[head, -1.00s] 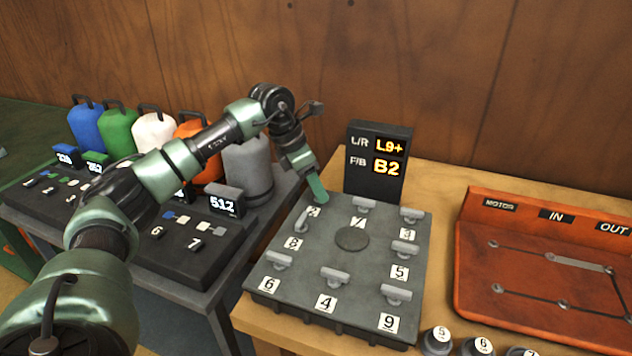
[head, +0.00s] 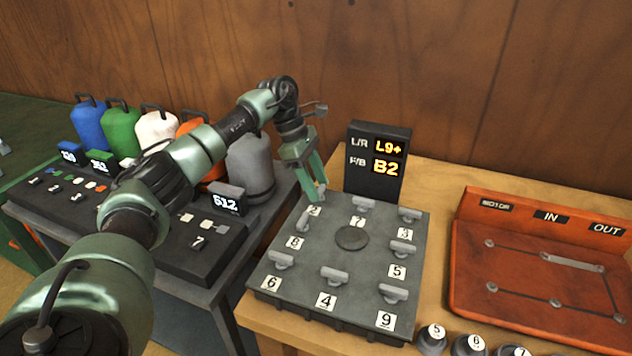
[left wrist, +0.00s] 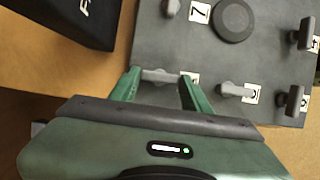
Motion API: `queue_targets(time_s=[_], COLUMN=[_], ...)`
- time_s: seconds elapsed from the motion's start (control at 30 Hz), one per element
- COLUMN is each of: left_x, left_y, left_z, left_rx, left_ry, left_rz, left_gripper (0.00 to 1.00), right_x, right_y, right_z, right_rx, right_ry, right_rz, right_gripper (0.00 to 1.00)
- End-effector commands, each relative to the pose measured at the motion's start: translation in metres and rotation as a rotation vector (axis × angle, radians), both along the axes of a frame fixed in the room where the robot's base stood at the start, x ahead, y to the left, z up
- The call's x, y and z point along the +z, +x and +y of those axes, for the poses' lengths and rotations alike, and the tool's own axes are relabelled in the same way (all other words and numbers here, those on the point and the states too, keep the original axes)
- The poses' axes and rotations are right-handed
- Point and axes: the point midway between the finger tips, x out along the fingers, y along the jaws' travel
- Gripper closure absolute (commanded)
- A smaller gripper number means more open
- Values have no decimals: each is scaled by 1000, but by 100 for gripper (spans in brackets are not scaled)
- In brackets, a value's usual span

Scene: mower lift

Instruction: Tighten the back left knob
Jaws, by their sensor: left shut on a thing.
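The back left knob (left wrist: 158,76) is a small grey bar knob beside the label 2 on the dark grey plate (head: 375,234). My left gripper (head: 318,194) comes down over it at the plate's back left corner. In the left wrist view the two green fingers (left wrist: 160,88) stand on either side of the knob, shut on its ends. One finger partly covers the label. In the head view the fingers hide part of the knob. My right gripper is not in view.
A black display (head: 378,163) reading L9+ and B2 stands just behind the plate. Several other numbered knobs and a round disc (head: 352,238) sit on the plate. A grey canister (head: 250,168) stands left of the gripper. An orange panel (head: 540,262) lies to the right.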

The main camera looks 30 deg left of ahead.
Motion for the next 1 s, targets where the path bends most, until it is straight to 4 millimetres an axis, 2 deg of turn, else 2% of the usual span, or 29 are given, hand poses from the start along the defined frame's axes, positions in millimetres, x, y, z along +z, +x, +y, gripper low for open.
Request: queue_targets(time_s=[0.53, 0.57, 0.6, 0.63, 1.0], left_x=[1, 1, 1, 1, 4], left_y=[1, 1, 1, 1, 1], left_z=[1, 1, 1, 1, 2], left_rx=[-24, -24, -24, -24, -23], left_ry=[2, 2, 2, 2, 2], left_rz=[-3, -3, -3, -3, -3], left_gripper=[93, 47, 36, 31, 31], right_x=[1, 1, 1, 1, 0], right_y=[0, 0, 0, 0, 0], right_z=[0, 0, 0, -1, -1], right_rx=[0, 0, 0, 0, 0], right_ry=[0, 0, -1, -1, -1], right_rz=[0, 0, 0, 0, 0], right_gripper=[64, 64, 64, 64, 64])
